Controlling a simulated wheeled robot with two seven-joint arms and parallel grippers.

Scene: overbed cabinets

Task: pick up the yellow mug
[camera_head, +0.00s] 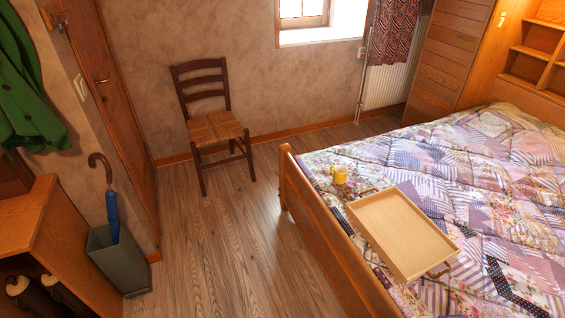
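The yellow mug (341,175) stands on the patchwork quilt (500,180) of the bed, near the corner at the foot end. It looks upright. A shallow wooden tray (377,238) lies on the quilt nearer to me, a short gap from the mug. Neither of my grippers shows in the head view, so I cannot see whether they are open or shut.
The bed's wooden footboard (330,246) stands between the floor and the mug. The wooden floor (226,238) left of it is clear. A chair (209,122) stands against the wall, and an umbrella bin (120,262) stands at the left beside a wooden cabinet (44,225).

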